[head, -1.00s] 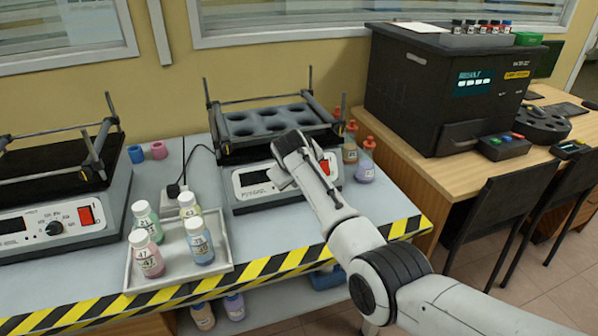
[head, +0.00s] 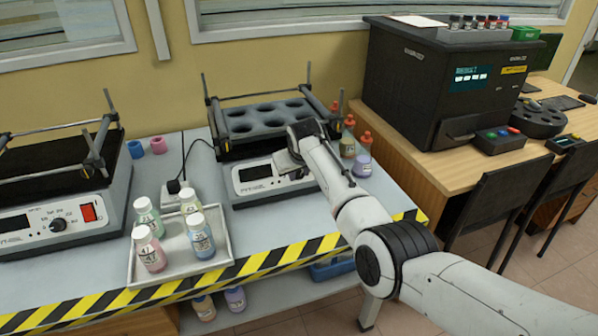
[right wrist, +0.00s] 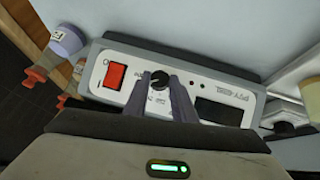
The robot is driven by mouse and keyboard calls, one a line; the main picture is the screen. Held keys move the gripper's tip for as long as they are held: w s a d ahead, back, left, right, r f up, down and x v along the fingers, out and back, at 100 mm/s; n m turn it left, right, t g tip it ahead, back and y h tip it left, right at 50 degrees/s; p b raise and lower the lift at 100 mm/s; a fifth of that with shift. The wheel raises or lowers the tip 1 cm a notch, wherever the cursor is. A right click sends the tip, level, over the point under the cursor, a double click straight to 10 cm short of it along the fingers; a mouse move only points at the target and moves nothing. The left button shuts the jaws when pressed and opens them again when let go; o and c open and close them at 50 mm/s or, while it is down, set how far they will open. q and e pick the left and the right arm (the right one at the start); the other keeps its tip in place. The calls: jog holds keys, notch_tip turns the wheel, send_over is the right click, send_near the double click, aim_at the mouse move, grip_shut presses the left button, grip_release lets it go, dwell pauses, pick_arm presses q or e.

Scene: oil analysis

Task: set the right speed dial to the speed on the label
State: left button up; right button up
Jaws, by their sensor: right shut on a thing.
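The right shaker (head: 236,186) stands at the back of the bench with a white front panel. Its black speed dial (right wrist: 160,80) shows in the right wrist view, beside a red rocker switch (right wrist: 115,76) and a dark display (right wrist: 218,112). My right gripper (right wrist: 162,90) is shut on the dial, one finger on each side. In the head view, my right gripper (head: 290,170) is at the right part of the panel and hides the dial. Small labelled bottles (head: 150,250) stand in a tray; the label text is too small to read surely. My left gripper is out of view.
The white tray (head: 172,277) sits in front of the right shaker. The left shaker (head: 60,215) has its own dial and red switch. Bottles with orange caps (head: 363,163) stand right of the right shaker. A black machine (head: 432,95) is on the wooden desk.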

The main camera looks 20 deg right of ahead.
jog(key=o, duration=1.1)
jog(key=shift+c, duration=0.2)
jog(key=shift+s+r, duration=0.15)
jog(key=shift+r, duration=0.2)
jog(key=p+v, duration=0.2)
jog(key=v, duration=0.7)
jog(key=shift+s+r, duration=0.15)
jog(key=shift+s, duration=0.1)
